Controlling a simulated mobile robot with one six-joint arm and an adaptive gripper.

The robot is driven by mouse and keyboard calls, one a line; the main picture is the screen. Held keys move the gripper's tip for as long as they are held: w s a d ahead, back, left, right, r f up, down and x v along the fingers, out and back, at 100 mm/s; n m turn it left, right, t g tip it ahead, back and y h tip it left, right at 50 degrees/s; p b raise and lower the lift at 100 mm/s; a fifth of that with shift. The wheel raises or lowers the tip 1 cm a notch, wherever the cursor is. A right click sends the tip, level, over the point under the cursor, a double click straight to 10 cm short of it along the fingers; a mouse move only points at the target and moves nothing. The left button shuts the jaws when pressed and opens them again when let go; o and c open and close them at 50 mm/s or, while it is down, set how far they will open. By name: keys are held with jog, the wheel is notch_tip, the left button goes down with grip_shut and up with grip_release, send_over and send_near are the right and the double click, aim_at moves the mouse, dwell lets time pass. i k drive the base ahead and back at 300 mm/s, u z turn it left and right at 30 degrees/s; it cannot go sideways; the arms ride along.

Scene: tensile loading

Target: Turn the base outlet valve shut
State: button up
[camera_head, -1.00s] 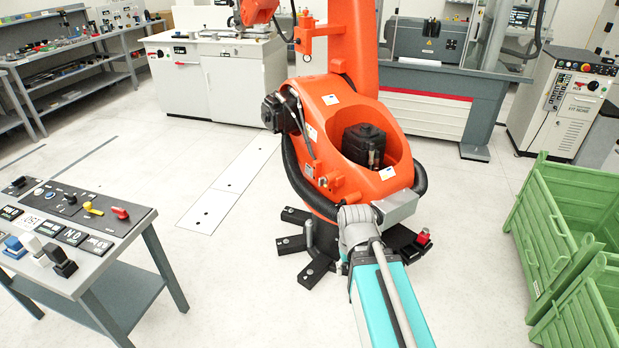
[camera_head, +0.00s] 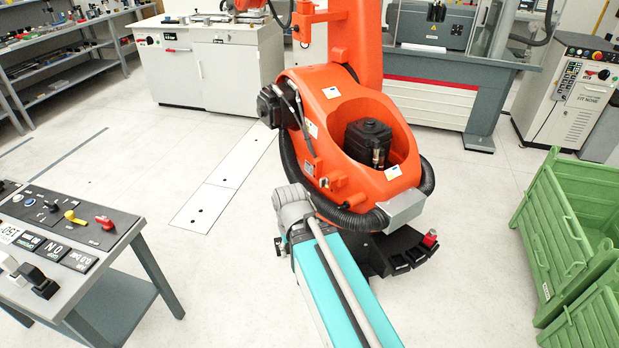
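A small red-topped piece (camera_head: 430,238) sits at the right end of the black foot of the big orange robot (camera_head: 345,140). It may be the base outlet valve, but it is too small to tell its handle position. A red handle (camera_head: 105,222) and a yellow handle (camera_head: 72,216) stand on the panel table at the left. My teal arm link (camera_head: 335,285) reaches in from the bottom edge, ending at a grey joint (camera_head: 294,207) in front of the orange robot. It hides part of the black foot. I cannot make out my gripper.
The grey panel table (camera_head: 130,285) stands at the lower left. Green crates (camera_head: 545,230) stand at the right. A white cabinet (camera_head: 205,75) and a grey machine bench (camera_head: 435,95) are behind. The pale floor is clear between the table and the orange robot.

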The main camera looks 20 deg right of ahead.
aim_at(323, 181)
jog(key=z, duration=0.15)
jog(key=i, duration=0.85)
jog(key=z, duration=0.5)
